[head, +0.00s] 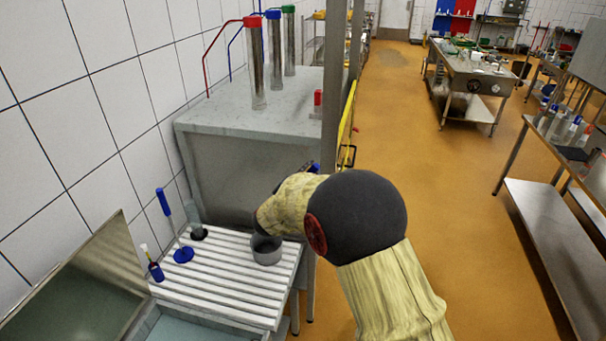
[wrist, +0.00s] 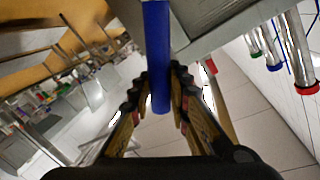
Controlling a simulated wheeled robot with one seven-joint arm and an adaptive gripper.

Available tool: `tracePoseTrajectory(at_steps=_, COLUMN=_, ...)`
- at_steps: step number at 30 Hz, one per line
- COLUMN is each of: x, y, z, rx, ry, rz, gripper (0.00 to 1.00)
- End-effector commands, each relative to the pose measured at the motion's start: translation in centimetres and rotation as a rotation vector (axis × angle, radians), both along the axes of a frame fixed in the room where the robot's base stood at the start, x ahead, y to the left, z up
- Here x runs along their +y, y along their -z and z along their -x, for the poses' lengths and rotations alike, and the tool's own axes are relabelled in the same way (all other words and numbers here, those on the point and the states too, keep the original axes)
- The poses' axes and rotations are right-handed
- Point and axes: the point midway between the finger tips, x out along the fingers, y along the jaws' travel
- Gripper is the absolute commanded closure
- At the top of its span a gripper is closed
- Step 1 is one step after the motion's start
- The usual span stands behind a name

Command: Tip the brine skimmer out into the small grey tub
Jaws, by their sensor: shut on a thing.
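My gripper (wrist: 159,88) is shut on the blue handle of the brine skimmer (wrist: 158,45) in the wrist view. The handle runs between the two fingers and up past the top of the picture. The skimmer's bowl does not show, so I cannot tell what it holds or how far it is tilted. The small grey tub (head: 267,254) stands on the right part of the white slatted rack in the head view. My arm hangs over and just right of the tub. My gripper is hidden behind the arm there.
An open basin (head: 190,328) lies in front. A grey block (head: 255,135) with tall metal tubes stands behind.

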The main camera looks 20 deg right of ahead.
Motion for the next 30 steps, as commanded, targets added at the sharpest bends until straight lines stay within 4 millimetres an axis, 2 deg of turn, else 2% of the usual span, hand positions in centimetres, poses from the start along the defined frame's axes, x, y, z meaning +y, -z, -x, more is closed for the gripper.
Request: tracePoseTrajectory(at_steps=30, x=-6.3, y=7.2, z=4.5, rx=-0.189, ry=0.001, rz=-0.253, gripper=1.00)
